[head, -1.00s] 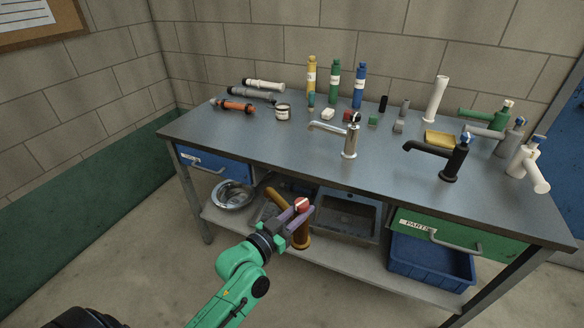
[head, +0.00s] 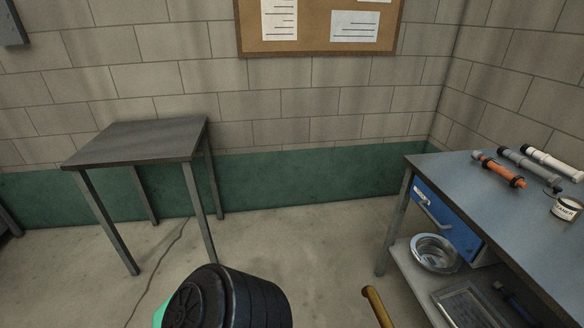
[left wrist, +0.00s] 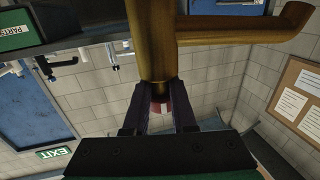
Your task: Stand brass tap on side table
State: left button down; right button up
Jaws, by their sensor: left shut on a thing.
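The brass tap (left wrist: 165,40) fills the top of the left wrist view, with its spout (left wrist: 285,30) pointing right. My left gripper (left wrist: 160,95) is shut on it, with the fingers on either side just below the body, and a red and white cap (left wrist: 158,108) shows between them. In the head view only the end of the brass spout (head: 377,305) shows at the bottom edge; the gripper is out of that frame. The side table (head: 140,143) stands at the left by the wall, its dark top bare. My right gripper is in neither view.
The workbench (head: 480,215) is at the right, with an orange pipe piece (head: 500,170), grey and white tubes and a tin (head: 566,208). A blue drawer (head: 447,220) and metal bowl (head: 434,252) are below.

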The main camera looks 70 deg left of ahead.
aim_at(156, 135)
jog(key=j+u, duration=0.15)
jog(key=u, duration=0.3)
jog(key=j+u, duration=0.1)
jog(key=u, duration=0.35)
jog(key=i+j+u, duration=0.1)
jog(key=u, duration=0.35)
jog(key=i+u, duration=0.1)
jog(key=u, duration=0.35)
jog(key=i+j+u, duration=0.35)
jog(key=i, duration=0.2)
jog(key=i+u, duration=0.35)
jog(key=i, duration=0.2)
